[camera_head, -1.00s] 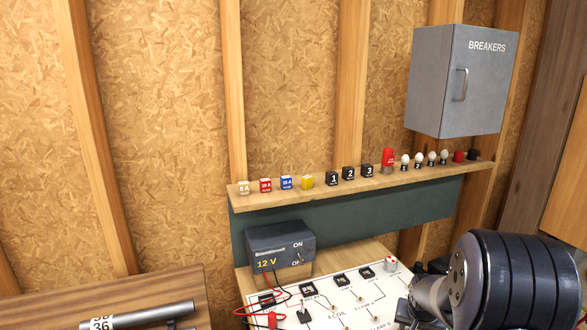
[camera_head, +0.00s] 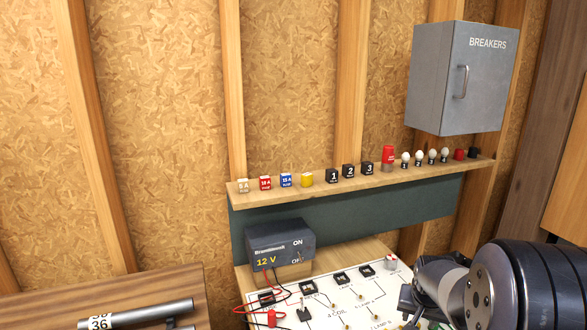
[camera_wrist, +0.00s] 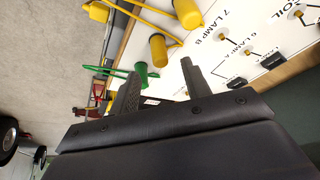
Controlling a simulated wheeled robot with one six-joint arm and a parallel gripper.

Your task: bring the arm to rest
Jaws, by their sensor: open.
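My gripper (camera_wrist: 160,88) shows in the wrist view with its two dark fingers apart and nothing seen between them. Beyond the fingertips lie a green lead end (camera_wrist: 141,72), yellow lead ends (camera_wrist: 158,50) and part of a white labelled board (camera_wrist: 225,35). I cannot tell how far the fingers are from them. In the head view my arm enters at the lower right, over the right part of the same board (camera_head: 345,297); the gripper itself is mostly hidden there by the arm.
A shelf (camera_head: 335,187) holds small fuse blocks, black numbered blocks and bulbs. A grey breaker box (camera_head: 437,75) hangs at the upper right. A 12 V supply (camera_head: 279,249) stands behind the board. A wooden surface with a grey tube (camera_head: 150,312) is at the lower left.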

